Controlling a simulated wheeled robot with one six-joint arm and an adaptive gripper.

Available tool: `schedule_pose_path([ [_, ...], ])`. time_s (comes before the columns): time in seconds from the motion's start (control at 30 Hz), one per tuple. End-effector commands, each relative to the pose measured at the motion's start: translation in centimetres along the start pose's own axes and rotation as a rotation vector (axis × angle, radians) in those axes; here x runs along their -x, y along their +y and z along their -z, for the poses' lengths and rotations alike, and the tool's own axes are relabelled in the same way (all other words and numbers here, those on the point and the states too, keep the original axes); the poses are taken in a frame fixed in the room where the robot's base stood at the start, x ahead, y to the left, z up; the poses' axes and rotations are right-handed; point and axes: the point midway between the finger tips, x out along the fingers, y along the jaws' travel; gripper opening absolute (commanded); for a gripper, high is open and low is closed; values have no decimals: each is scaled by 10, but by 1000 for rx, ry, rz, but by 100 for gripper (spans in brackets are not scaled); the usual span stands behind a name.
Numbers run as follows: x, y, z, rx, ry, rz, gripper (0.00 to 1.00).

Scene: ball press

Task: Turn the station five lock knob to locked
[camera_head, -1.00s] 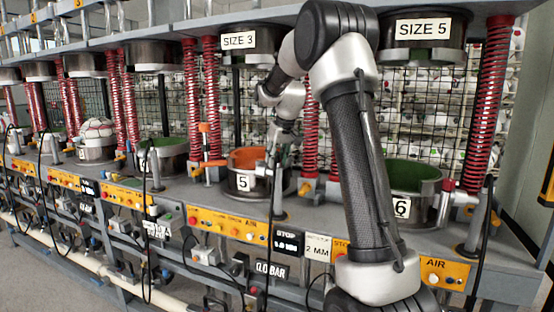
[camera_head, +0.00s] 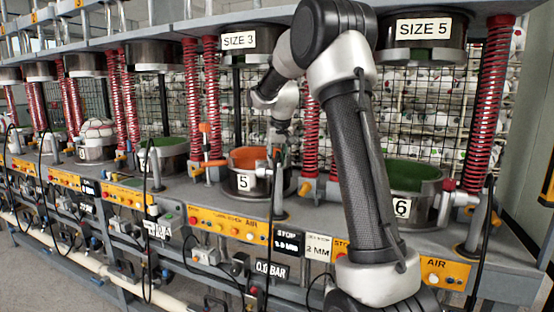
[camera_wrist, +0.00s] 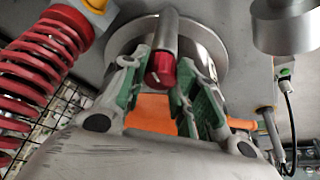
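The station five lock knob (camera_wrist: 160,70) is a red cap with a pale mark on the end of a grey metal cylinder, seen in the wrist view. My gripper (camera_wrist: 163,80) has its two green-padded fingers apart, one on each side of the knob. The fingers lie very close to the knob; whether they touch it is unclear. In the head view, my gripper (camera_head: 279,150) is small and partly hidden beside the station pot marked 5 (camera_head: 243,182), which has an orange inside.
Red springs (camera_head: 311,135) stand right of my gripper, and an orange-handled clamp (camera_head: 205,150) stands to the left. A pot marked 6 (camera_head: 402,208) is at the right. A black cable (camera_wrist: 291,115) hangs at the wrist view's right.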

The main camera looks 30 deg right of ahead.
Motion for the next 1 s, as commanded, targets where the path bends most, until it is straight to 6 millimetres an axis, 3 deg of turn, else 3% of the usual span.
schedule_pose_path([
  [0.03,0,0,0,0,-1,0,40],
  [0.1,0,0,0,0,-1,0,51],
  [0.47,4,0,0,1,1,0,51],
  [0.57,16,0,1,1,4,1,51],
  [1.0,104,0,1,1,2,0,51],
])
